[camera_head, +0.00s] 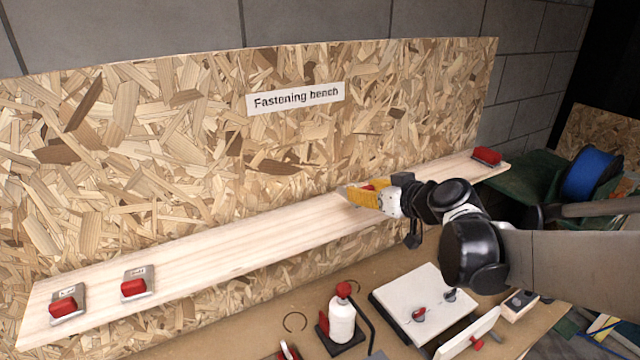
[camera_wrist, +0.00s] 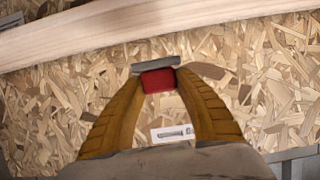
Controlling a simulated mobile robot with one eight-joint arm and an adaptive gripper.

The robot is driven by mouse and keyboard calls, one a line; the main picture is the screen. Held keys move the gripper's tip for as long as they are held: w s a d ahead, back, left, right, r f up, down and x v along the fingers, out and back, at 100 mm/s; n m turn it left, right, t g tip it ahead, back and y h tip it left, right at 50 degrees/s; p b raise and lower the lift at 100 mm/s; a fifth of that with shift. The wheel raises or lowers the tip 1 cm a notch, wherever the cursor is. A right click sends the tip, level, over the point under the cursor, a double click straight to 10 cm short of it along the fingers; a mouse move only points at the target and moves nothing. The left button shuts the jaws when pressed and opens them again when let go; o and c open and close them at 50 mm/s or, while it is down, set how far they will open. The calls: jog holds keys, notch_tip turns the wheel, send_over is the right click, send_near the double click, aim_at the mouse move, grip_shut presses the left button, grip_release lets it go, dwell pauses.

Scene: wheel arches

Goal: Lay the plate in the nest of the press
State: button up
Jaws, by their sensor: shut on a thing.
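My gripper (camera_head: 352,193) has its yellow fingers closed at the middle of the long wooden shelf. In the wrist view the fingers (camera_wrist: 160,85) are shut on the red grip of a grey plate (camera_wrist: 155,66), seen edge-on near the shelf's edge. Whether the plate touches the shelf cannot be told. In the head view the fingers mostly hide it. Two similar grey plates with red grips, a far-left one (camera_head: 80,316) and one beside it (camera_head: 149,291), lie on the shelf. I cannot make out for sure which thing is the press or its nest.
The pale shelf (camera_head: 230,240) runs along a chipboard wall with a "Fastening bench" sign (camera_head: 296,97). Another red-gripped piece (camera_head: 487,155) sits at its right end. Below are a red-capped white bottle (camera_head: 342,322), a pale slab (camera_head: 425,292) and a blue reel (camera_head: 590,173) at right.

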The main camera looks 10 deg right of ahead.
send_over(330, 221)
notch_tip(330, 221, down, 6)
jog(key=shift+a+r+b, duration=0.1)
jog(key=shift+b, duration=0.3)
jog(key=shift+f, duration=1.95)
jog(key=shift+b, duration=0.3)
jog(key=shift+f, duration=0.2)
jog(key=o, duration=1.2)
jog(key=shift+o, duration=0.2)
jog(key=shift+r, duration=0.1)
